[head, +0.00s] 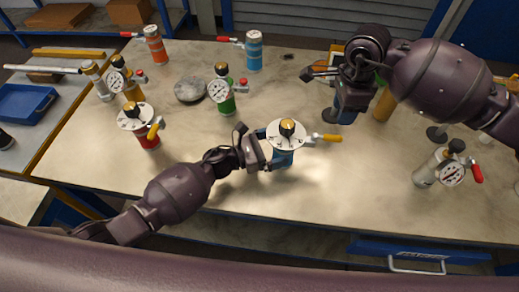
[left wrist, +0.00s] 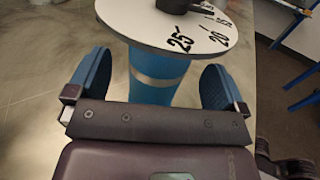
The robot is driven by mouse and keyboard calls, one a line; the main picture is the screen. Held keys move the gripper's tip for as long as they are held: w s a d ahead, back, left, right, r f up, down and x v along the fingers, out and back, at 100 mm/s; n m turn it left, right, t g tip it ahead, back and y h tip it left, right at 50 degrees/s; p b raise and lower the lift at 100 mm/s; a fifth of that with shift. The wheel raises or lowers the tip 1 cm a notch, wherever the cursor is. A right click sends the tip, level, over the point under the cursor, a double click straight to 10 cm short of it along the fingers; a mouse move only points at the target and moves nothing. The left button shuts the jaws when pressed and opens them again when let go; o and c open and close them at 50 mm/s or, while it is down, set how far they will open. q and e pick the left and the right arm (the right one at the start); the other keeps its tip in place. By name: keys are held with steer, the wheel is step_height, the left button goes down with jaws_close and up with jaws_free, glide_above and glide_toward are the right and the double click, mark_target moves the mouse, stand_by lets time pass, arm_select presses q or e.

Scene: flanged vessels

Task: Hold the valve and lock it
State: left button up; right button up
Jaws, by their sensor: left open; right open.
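A blue valve vessel (head: 281,160) stands upright near the front middle of the table. It has a white numbered dial (head: 284,138) with a gold and black knob on top, and a yellow handle (head: 326,138) pointing right. My left gripper (head: 268,156) is at its left side. In the left wrist view, the blue fingers of my left gripper (left wrist: 153,82) are spread on either side of the blue body (left wrist: 158,72), with gaps visible. The dial (left wrist: 185,22) is above the fingers there. My right gripper (head: 322,76) is open and empty, over the table's back right, away from this vessel.
A red vessel with a dial (head: 147,139), a green gauge vessel (head: 226,103) and a silver gauge vessel (head: 427,172) stand around it. Orange (head: 155,50) and blue (head: 254,57) vessels stand at the back. The table front (head: 340,205) is clear.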

arm_select(q)
steer(key=shift+x, duration=1.4)
steer(key=c, duration=1.5)
steer(key=shift+o, duration=0.2)
